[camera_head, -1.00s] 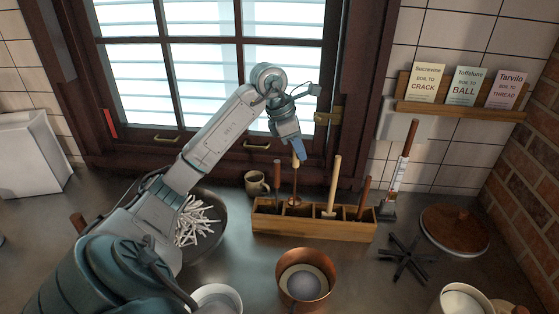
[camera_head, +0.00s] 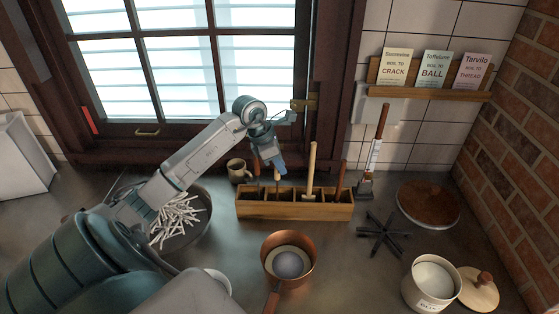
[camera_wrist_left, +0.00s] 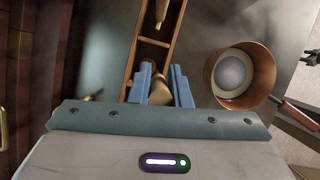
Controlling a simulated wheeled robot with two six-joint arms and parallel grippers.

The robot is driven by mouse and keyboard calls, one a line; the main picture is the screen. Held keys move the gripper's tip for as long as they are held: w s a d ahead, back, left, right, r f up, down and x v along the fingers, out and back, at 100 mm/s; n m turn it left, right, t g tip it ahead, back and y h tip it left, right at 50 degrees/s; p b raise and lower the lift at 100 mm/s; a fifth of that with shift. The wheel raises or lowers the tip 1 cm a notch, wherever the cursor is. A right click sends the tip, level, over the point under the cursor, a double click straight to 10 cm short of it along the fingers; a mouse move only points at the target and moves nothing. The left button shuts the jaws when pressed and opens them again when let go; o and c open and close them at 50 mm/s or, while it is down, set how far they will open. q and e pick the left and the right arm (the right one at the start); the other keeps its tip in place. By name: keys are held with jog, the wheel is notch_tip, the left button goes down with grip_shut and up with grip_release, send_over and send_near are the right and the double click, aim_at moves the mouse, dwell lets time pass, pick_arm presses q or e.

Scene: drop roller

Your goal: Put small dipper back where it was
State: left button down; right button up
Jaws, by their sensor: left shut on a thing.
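My left gripper (camera_head: 277,170) is shut on the small dipper (camera_head: 277,178), over the second compartment from the left of the wooden rack (camera_head: 300,212). Only a short piece of the dipper's handle shows below the fingers. Its lower end is hidden behind the rack's front wall, so I cannot tell whether it rests on the bottom. In the left wrist view the dipper's wooden handle (camera_wrist_left: 160,92) sits between the blue fingers (camera_wrist_left: 164,78), with the rack (camera_wrist_left: 152,50) beneath.
Other handled tools stand in the rack, including a tall pale handle (camera_head: 311,165). A copper pot (camera_head: 288,262) stands in front, a mug (camera_head: 237,171) behind left, and a dark bowl of white sticks (camera_head: 200,235) at left. A black trivet (camera_head: 383,234) lies right.

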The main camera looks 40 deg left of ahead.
pick_arm(q)
jog(key=shift+f, duration=0.25)
jog(key=c, duration=1.3)
grip_release()
jog(key=shift+c, duration=0.2)
jog(key=shift+r, duration=0.3)
jog(key=shift+a+r, duration=0.15)
jog(key=b+v, duration=0.4)
jog(key=v, duration=0.7)
jog(key=shift+r, duration=0.3)
pick_arm(e)
jog(key=f, duration=0.2)
jog(key=d+f, duration=0.1)
jog(key=f, duration=0.1)
jog(key=shift+s+f, duration=0.15)
jog(key=shift+f, duration=0.05)
pick_arm(q)
jog(key=shift+s, duration=0.1)
